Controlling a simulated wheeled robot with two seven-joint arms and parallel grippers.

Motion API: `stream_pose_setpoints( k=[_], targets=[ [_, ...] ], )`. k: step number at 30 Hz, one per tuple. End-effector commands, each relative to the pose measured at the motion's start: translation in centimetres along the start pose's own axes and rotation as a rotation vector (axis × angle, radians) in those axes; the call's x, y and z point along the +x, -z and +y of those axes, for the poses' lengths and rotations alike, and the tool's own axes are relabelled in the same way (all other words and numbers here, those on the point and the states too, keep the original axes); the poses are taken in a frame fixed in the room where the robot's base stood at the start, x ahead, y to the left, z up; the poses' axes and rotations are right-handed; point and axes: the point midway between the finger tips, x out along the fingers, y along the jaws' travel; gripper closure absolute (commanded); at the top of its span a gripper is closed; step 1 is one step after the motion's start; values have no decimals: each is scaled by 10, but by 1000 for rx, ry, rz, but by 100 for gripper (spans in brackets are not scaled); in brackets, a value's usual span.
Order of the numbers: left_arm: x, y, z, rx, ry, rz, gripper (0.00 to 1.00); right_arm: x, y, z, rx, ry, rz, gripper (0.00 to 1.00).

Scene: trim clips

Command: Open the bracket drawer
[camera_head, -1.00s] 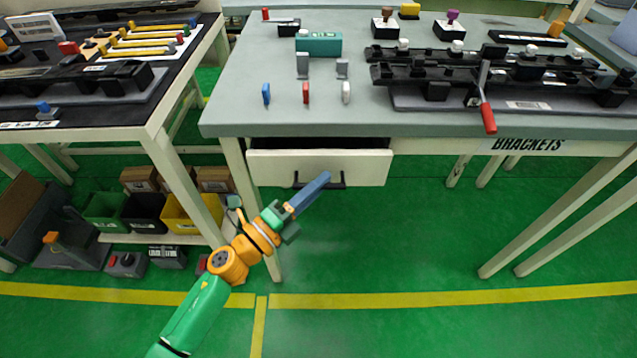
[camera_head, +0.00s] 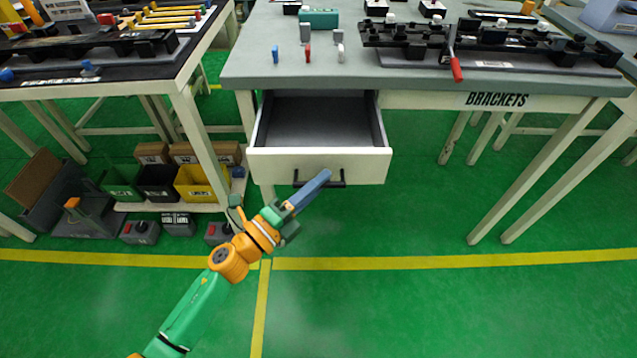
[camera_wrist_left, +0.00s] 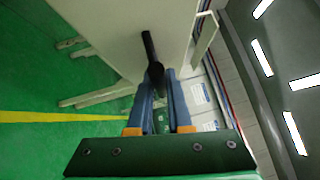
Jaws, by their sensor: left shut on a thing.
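The bracket drawer (camera_head: 270,164) is pulled well out from under the grey worktop, and its grey inside (camera_head: 318,122) shows empty. Its black bar handle (camera_head: 337,184) is on the white front. My left gripper (camera_head: 322,178) reaches it from below left, with its blue fingers shut on the handle. In the left wrist view the black handle (camera_wrist_left: 149,48) runs between the two blue fingers (camera_wrist_left: 158,82), against the white drawer front (camera_wrist_left: 105,25). My right gripper is not in view.
A "BRACKETS" label (camera_head: 497,100) is on the table's front edge, right of the drawer. A red-handled clamp (camera_head: 456,69) overhangs that edge. A left table (camera_head: 190,72) has bins (camera_head: 201,184) beneath. The green floor right of the drawer is clear.

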Motion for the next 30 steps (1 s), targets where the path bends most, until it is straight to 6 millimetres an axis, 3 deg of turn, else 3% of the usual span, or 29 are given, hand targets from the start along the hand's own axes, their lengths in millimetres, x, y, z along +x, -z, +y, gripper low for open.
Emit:
stream_pose_setpoints(
  k=[4,5,8,17,25,30],
  targets=[
    [0,0,0,0,0,0,100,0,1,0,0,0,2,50],
    [0,0,0,0,0,0,80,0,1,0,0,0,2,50],
    [0,0,0,0,0,0,53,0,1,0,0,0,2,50],
    [-2,0,0,0,-1,0,53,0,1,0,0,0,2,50],
    [-54,0,3,-1,-3,-1,53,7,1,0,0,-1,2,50],
    [-71,0,1,1,-1,-1,53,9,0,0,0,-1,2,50]
  ],
)
